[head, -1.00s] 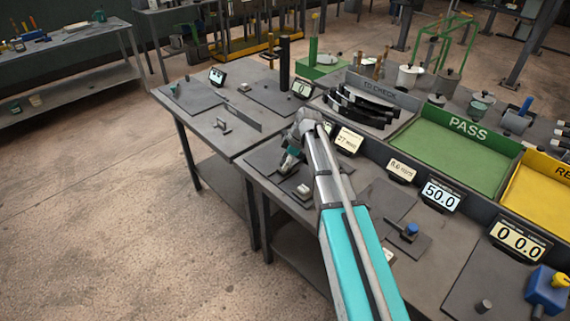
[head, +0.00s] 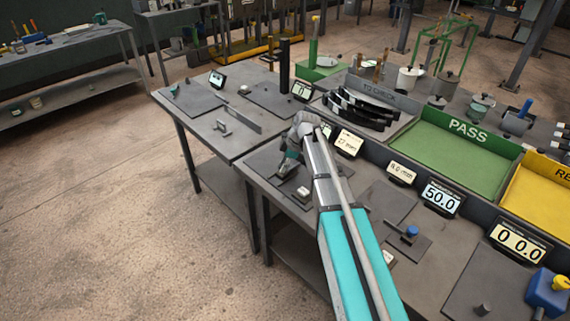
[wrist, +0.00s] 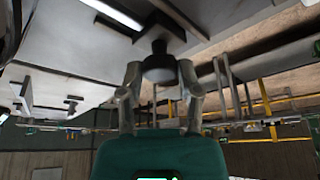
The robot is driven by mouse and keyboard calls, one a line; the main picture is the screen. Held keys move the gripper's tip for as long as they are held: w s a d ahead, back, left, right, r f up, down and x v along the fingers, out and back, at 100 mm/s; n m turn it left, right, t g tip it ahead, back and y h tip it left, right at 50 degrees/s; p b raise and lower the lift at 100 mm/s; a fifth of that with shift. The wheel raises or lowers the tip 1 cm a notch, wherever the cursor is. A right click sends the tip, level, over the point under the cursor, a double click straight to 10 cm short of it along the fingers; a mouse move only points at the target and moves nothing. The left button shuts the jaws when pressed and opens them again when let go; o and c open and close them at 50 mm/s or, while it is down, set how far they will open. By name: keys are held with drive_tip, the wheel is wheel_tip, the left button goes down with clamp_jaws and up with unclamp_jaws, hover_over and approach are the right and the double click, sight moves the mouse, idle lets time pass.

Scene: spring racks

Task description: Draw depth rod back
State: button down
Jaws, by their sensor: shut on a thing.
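My gripper (head: 285,167) is at the left end of the front bench in the head view, low over a dark plate, with its tip small and partly hidden by my arm. In the wrist view my gripper (wrist: 161,78) has its two fingers on either side of a dark round knob (wrist: 159,68), which I take to be the end of the depth rod. A narrower dark stem runs from the knob to a dark block beyond. The fingers appear to hold the knob. The rod cannot be made out in the head view.
A small pale block (head: 303,192) lies just in front of my gripper. Readout displays (head: 443,197) stand along the bench's back edge. Behind are a rack of black curved parts (head: 362,108), a green PASS tray (head: 450,155) and a yellow tray (head: 540,190). Open floor lies left.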

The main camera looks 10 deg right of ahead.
drive_tip(key=shift+s+a, duration=0.95)
drive_tip(key=shift+a, duration=0.2)
drive_tip(key=shift+c, duration=1.5)
unclamp_jaws()
drive_tip(key=shift+w, duration=0.15)
